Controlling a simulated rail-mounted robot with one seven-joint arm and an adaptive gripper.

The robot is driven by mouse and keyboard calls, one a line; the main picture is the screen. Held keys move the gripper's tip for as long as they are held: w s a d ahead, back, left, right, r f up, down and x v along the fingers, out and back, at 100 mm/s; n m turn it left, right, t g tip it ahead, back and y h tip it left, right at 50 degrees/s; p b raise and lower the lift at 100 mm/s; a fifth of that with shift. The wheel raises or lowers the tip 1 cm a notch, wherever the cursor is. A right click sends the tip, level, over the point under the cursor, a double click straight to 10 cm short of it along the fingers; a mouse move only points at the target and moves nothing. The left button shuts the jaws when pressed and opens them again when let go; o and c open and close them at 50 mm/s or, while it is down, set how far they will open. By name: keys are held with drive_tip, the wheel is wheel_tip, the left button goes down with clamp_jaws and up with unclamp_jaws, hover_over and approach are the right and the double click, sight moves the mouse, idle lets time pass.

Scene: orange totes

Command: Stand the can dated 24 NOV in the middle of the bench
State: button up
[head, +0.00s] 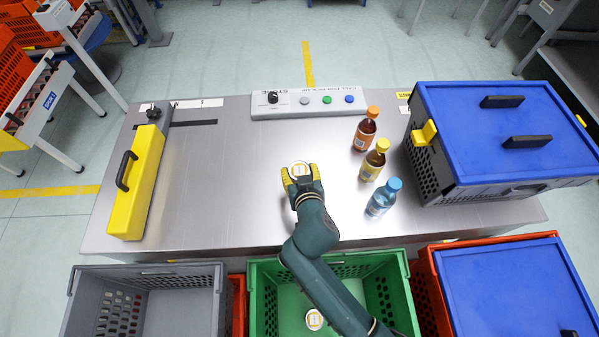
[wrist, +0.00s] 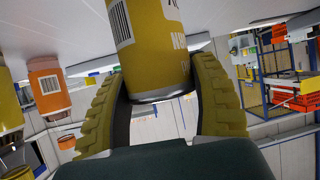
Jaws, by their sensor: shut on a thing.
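My gripper (head: 300,178) is shut on a yellow can (head: 300,168) over the middle of the bench (head: 230,190). In the wrist view the can (wrist: 150,50) sits between the two yellow-padded fingers, with a barcode and white lettering on its side; that view is upside down. I cannot read a full date on it. The can looks upright, its round end facing up in the head view. Whether its lower end touches the bench is hidden. Another can (head: 314,320) stands in the green tote (head: 262,300), its end facing up.
Orange-capped (head: 365,130), yellow-capped (head: 374,160) and blue-capped (head: 382,198) bottles stand right of my gripper. A blue-lidded crate (head: 470,180) fills the bench's right end. A button panel (head: 300,108) is at the back. A yellow box (head: 140,185) lies left. The bench's left-centre is clear.

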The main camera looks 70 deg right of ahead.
drive_tip(key=o, duration=1.2)
drive_tip(key=shift+f, duration=0.1)
drive_tip(key=shift+o, duration=0.2)
drive_tip(key=shift+a+r, duration=0.25)
drive_tip(key=shift+r, duration=0.15)
drive_tip(key=p+v, duration=0.2)
drive_tip(key=v, duration=0.9)
drive_tip(key=shift+a, duration=0.2)
drive_tip(key=shift+s, duration=0.15)
